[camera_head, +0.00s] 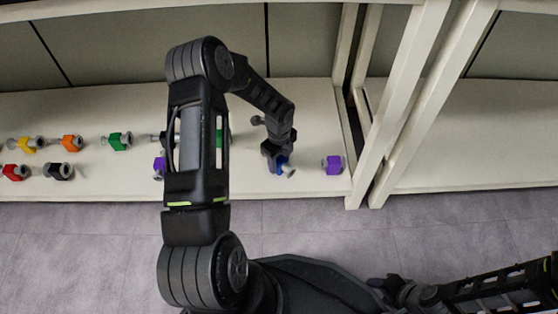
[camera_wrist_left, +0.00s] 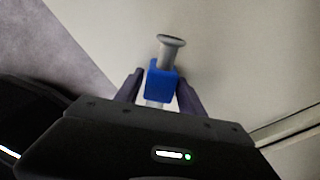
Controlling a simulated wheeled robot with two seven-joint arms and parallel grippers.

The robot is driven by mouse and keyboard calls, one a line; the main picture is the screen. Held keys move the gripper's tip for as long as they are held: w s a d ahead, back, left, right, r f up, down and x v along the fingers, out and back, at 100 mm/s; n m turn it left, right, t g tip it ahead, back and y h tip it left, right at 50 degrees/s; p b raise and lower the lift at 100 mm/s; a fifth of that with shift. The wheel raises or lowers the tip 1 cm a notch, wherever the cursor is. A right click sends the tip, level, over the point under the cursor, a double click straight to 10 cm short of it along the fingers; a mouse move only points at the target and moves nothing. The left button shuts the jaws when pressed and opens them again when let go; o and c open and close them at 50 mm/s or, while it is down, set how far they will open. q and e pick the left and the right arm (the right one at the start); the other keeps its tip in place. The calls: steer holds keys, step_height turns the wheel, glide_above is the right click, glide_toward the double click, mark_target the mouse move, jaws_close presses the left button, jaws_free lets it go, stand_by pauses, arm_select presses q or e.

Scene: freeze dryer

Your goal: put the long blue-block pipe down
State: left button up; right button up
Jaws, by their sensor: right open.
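The long blue-block pipe is a grey pipe with a flared end through a blue block (camera_wrist_left: 161,83); it also shows in the head view (camera_head: 282,161), low over the front part of the white shelf (camera_head: 250,183). My left gripper (camera_head: 276,154) is shut on the blue block, with one finger on each side of it in the left wrist view (camera_wrist_left: 160,92). I cannot tell whether the pipe touches the shelf. My right gripper (camera_head: 388,287) is open, low at the right of the head view, away from the shelf.
A purple block piece (camera_head: 332,165) stands right of the blue one, near the upright post (camera_head: 369,165). Orange (camera_head: 70,143), green (camera_head: 118,141), yellow (camera_head: 26,145), red (camera_head: 14,172) and black (camera_head: 59,171) pieces stand left. My left arm hides part of the shelf.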

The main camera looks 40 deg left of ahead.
mark_target(279, 159)
arm_select(q)
steer(key=shift+o, duration=1.1)
steer(key=shift+r, duration=0.15)
step_height(279, 159, up, 8)
steer(key=p, duration=0.3)
steer(key=shift+f+p, duration=0.2)
steer(key=shift+p, duration=0.2)
steer(key=shift+d, duration=0.1)
steer(key=s+d+f+n+h, duration=0.25)
steer(key=d+n, duration=0.25)
steer(key=d, duration=0.5)
steer(key=s+d+f+n+h, duration=0.1)
steer(key=s+d+f+n, duration=0.25)
steer(key=d, duration=0.65)
steer(key=s+d+n, duration=0.3)
steer(key=s+n, duration=0.3)
steer(key=s+d+f+n+t, duration=0.1)
steer(key=s+d+n, duration=0.3)
steer(key=s+n, duration=0.2)
steer(key=shift+d+n+t, duration=0.25)
steer(key=shift+n+t, duration=0.05)
steer(key=shift+n, duration=0.45)
